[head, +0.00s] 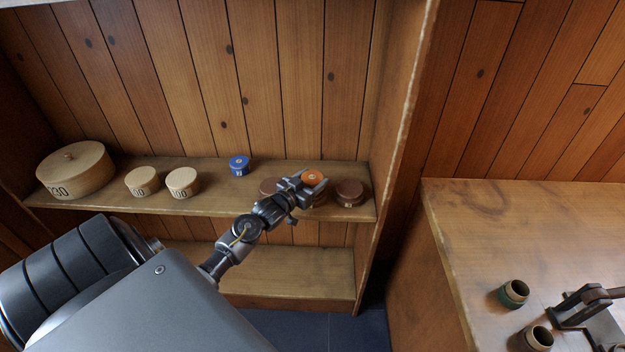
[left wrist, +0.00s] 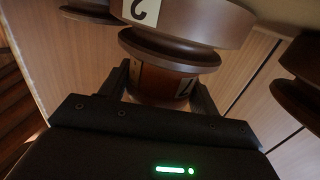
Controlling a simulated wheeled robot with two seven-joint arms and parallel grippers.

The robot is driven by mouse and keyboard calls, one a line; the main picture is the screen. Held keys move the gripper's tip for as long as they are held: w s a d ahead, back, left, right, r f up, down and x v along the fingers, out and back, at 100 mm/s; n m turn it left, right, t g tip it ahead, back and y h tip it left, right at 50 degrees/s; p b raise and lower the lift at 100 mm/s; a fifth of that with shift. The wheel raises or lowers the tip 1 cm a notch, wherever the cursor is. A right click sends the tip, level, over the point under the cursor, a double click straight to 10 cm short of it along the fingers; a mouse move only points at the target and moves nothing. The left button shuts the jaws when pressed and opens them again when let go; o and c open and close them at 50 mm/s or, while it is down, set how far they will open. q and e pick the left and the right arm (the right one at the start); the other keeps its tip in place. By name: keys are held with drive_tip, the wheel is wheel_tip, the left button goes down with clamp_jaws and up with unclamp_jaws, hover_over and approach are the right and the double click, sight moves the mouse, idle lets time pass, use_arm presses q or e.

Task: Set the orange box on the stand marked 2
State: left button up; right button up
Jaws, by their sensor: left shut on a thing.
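My left gripper (head: 306,181) is shut on the small round orange box (head: 313,177) at the right part of the shelf. In the left wrist view the box (left wrist: 160,85) looks dark orange-brown between the fingers, with pale labels on its side. The brown turned stand marked 2 (left wrist: 195,22) is right beside the box there, its smaller disc (left wrist: 170,50) against or very near the box; I cannot tell if they touch. In the head view this stand (head: 320,198) is mostly hidden behind the gripper and box. My right gripper is not in view.
Brown stands flank it left (head: 268,186) and right (head: 349,191). A blue box (head: 239,165), two small pale boxes (head: 142,181) (head: 182,181) and a large lidded one (head: 75,172) share the shelf (head: 225,201). A bench (head: 480,230) at right holds two cups (head: 514,293) (head: 537,337) and a dark lever tool (head: 585,305).

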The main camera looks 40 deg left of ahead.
use_arm(q)
drive_tip(key=shift+f, duration=0.1)
drive_tip(key=o, duration=1)
drive_tip(key=shift+f, duration=0.15)
drive_tip(key=shift+r, duration=0.25)
drive_tip(key=shift+s+d+r+b, duration=0.1)
drive_tip(key=shift+s+b, duration=0.3)
drive_tip(key=shift+s, duration=2.65)
drive_tip(key=shift+s+d+r+b, duration=0.1)
drive_tip(key=shift+s+b, duration=0.25)
drive_tip(key=shift+s, duration=2.65)
drive_tip(key=shift+f, duration=0.1)
